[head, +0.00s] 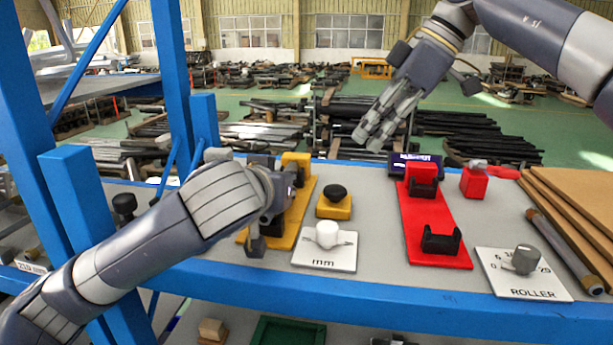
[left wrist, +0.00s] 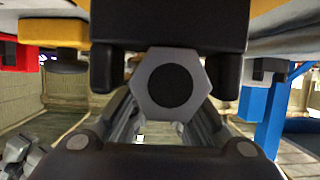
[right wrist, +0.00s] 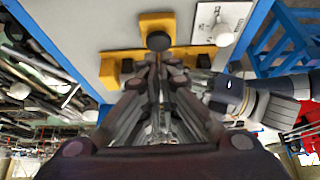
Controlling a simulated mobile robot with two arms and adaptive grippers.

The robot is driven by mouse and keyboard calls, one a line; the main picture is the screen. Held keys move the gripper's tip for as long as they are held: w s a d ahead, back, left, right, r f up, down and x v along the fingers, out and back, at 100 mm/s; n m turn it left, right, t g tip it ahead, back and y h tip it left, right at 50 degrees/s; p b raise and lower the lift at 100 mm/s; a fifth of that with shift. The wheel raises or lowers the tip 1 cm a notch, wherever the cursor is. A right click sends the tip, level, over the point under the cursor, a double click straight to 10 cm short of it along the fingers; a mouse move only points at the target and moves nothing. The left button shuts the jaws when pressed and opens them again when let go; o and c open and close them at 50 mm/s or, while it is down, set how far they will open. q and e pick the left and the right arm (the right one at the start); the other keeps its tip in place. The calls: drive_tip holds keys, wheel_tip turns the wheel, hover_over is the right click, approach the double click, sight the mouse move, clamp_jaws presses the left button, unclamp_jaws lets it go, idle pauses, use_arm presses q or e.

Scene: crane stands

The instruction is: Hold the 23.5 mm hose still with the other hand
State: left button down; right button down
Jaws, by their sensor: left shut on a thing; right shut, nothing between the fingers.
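A grey hexagonal end with a dark round centre shows in the left wrist view, and I take it for the end of the 23.5 mm hose (left wrist: 143,84); its size cannot be read. It sits against a black holder (left wrist: 170,30). My left gripper (head: 268,205) is shut on it at the yellow stand (head: 302,205). In the head view the arm and gripper hide most of the hose. My right gripper (head: 368,137) is shut and empty, raised above the back edge of the bench, apart from the stand. The yellow stand also shows in the right wrist view (right wrist: 185,58).
A yellow block with a black knob (head: 334,200), a white mm plate with a white knob (head: 325,255), a red stand (head: 425,215) with black holders and a ROLLER dial plate (head: 515,280) stand on the bench. Brown boards (head: 580,205) lie at the right. A blue post (head: 75,210) rises at left.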

use_arm(q)
drive_tip(key=shift+d, duration=0.1)
use_arm(e)
drive_tip(key=r+y, duration=0.1)
drive_tip(key=s+d+r+y, duration=0.1)
drive_tip(key=r, duration=0.1)
drive_tip(key=d+r+t, duration=0.1)
drive_tip(key=shift+s+d+r+y, duration=0.1)
drive_tip(key=shift+s+r+y, duration=0.1)
drive_tip(key=shift+s+y, duration=0.2)
hover_over(340, 190)
drive_tip(key=f, duration=0.7)
drive_tip(key=shift+s+f, duration=0.1)
drive_tip(key=shift+s, duration=0.15)
drive_tip(key=f, duration=0.3)
drive_tip(key=shift+w+f, duration=0.1)
drive_tip(key=shift+w, duration=0.1)
drive_tip(key=shift+f, duration=0.35)
drive_tip(key=shift+f, duration=0.1)
